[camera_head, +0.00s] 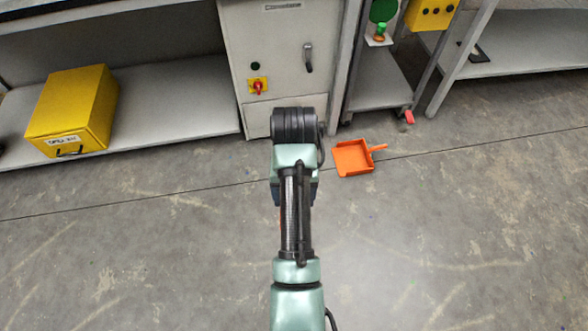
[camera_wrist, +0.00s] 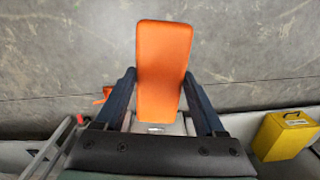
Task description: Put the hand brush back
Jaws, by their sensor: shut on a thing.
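The orange hand brush (camera_wrist: 164,55) is between the two dark fingers of my gripper (camera_wrist: 160,76) in the wrist view. Its broad, plain orange face shows; no bristles are visible. The gripper is shut on it and holds it over the concrete floor. In the head view my arm covers most of the gripper and the brush; only a sliver of orange shows beside the arm. An orange dustpan (camera_head: 353,158) lies on the floor to the right of my arm, its short handle pointing right. It is partly hidden behind a finger in the wrist view (camera_wrist: 98,98).
A grey cabinet (camera_head: 282,80) with a red switch stands straight ahead. A yellow box (camera_head: 72,108) rests on the low shelf (camera_head: 185,105) at left. A trolley (camera_head: 380,82) stands right of the cabinet, and a bench (camera_head: 525,50) beyond it. The near floor is clear.

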